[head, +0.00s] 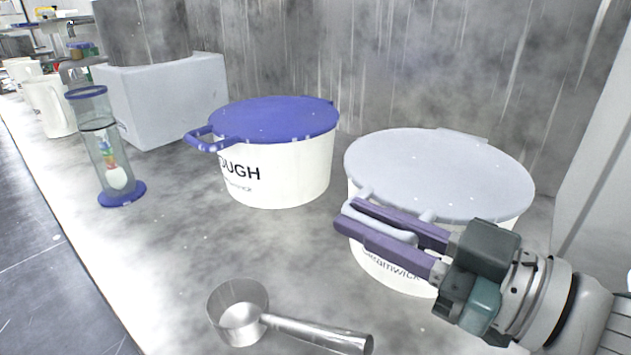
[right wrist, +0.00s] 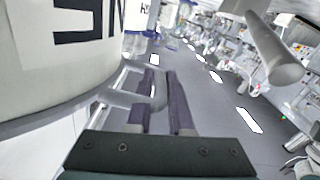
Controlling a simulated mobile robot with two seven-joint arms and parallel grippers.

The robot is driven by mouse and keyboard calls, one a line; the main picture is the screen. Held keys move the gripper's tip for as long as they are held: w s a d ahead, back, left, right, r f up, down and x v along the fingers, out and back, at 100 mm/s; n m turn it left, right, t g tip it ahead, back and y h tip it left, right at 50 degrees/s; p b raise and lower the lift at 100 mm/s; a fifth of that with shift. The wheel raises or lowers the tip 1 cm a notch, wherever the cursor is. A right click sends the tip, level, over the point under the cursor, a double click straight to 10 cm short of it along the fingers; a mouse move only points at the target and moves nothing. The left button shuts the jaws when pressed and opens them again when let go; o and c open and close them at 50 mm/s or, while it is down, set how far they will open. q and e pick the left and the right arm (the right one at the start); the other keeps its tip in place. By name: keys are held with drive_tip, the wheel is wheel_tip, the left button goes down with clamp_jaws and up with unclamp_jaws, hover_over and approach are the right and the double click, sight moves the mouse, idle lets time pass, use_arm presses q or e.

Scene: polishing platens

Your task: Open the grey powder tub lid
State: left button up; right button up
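The white tub (head: 385,268) with the grey lid (head: 440,172) stands at the right in the head view. The lid lies flat over the tub's mouth, with a hinge piece at the back. A grey loop handle (head: 379,223) sticks out from the lid's front left. My right gripper (head: 347,215) has its purple fingers on both sides of the handle bar and looks shut on it. In the right wrist view, the handle (right wrist: 116,97) reaches from the lid's rim in between the fingers (right wrist: 164,80). The gripper hides part of the tub's front. My left gripper is not in view.
A blue-lidded white tub (head: 285,172) stands left of the grey-lidded one. A metal scoop (head: 238,312) lies in front. An hourglass-like glass cylinder (head: 108,165), a grey box (head: 170,100) and white jugs (head: 50,105) are farther left. A wall closes off the back.

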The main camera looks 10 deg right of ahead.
clamp_jaws()
idle(0.9)
